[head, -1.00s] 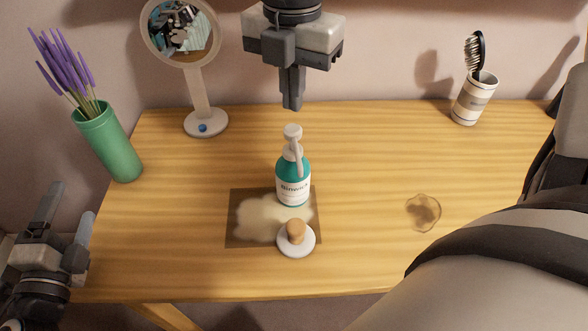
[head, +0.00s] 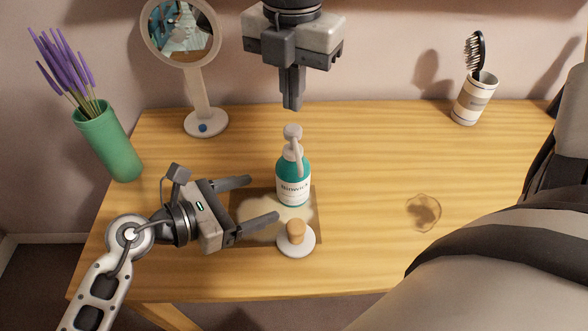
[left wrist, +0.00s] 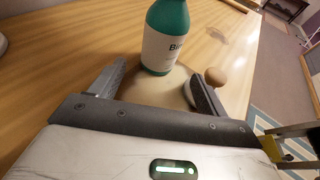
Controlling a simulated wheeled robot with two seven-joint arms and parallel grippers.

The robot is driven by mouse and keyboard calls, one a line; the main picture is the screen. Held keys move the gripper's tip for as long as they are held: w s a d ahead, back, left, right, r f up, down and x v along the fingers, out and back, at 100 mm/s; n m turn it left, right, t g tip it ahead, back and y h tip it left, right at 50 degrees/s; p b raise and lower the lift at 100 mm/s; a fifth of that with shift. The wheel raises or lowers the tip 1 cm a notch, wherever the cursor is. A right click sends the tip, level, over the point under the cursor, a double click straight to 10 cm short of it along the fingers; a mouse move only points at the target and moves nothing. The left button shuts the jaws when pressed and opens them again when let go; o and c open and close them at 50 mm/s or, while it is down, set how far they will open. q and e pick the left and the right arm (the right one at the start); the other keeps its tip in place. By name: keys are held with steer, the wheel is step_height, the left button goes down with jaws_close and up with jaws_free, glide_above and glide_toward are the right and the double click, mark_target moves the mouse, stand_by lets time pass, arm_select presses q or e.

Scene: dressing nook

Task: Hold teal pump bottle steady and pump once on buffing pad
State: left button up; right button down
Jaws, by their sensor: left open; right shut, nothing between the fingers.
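The teal pump bottle (head: 293,182) stands upright on the table, its pale pump head (head: 292,132) on top. The buffing pad (head: 297,240), a white disc with a wooden knob, lies just in front of it. My left gripper (head: 262,199) is open, left of the bottle, with its fingers pointing at it. In the left wrist view the bottle (left wrist: 166,38) stands ahead, beyond the fingertips, and the pad's knob (left wrist: 215,76) shows behind the right finger. My right gripper (head: 292,104) is shut and empty, pointing down, above and behind the pump head in the picture.
A brown mat (head: 313,229) with a pale patch lies under the bottle and pad. A round mirror (head: 204,124) and a green vase (head: 108,143) stand left. A striped cup (head: 473,98) with a brush stands back right. A stain (head: 424,212) marks the otherwise clear right side.

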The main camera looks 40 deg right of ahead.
mark_target(279, 191)
arm_select(q)
steer(key=x, duration=0.8)
steer(key=shift+d, duration=0.15)
steer(key=c, duration=0.8)
steer(key=shift+o, duration=0.2)
arm_select(e)
step_height(279, 191, up, 4)
steer(key=shift+f, duration=3)
